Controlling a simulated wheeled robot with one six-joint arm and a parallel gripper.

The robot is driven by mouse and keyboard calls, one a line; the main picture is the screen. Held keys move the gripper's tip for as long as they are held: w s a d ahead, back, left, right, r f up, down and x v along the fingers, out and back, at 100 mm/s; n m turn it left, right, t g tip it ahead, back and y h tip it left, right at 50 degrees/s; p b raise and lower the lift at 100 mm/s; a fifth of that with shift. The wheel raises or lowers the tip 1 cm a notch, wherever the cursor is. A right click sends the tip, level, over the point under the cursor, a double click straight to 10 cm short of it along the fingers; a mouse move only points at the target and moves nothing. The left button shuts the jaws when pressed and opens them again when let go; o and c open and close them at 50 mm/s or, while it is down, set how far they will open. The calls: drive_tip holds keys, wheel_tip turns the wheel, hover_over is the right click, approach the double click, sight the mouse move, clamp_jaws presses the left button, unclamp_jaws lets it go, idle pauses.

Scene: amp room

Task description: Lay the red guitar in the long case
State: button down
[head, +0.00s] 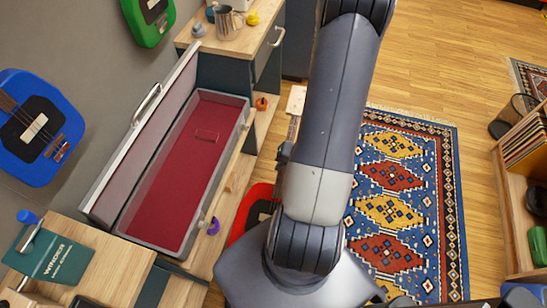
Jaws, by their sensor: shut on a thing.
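The red guitar (241,215) hangs between the case and my arm, its red and black body low and its neck and pale headstock pointing up in the picture. Much of its body is hidden behind my arm. My gripper (285,151), partly hidden by my arm, is shut on the guitar's neck. The long case (241,107) lies open on a low wooden bench to the left of the guitar. Its red-lined inside is empty, and its lid (144,139) stands raised along the wall side.
A cabinet (266,60) with a metal jug (228,24) stands beyond the case. A purple item (213,227) and an orange item (261,103) sit by the case. A green book (55,257) lies near left. A shelf with records (527,140) stands right; the rug (408,195) is clear.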

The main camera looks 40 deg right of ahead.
drive_tip(key=shift+w+a+f+m+b, duration=0.3)
drive_tip(key=shift+a+f+m+b, duration=0.05)
drive_tip(key=shift+a+f+m, duration=0.1)
idle(0.6)
drive_tip(key=shift+r, duration=0.1)
idle(0.4)
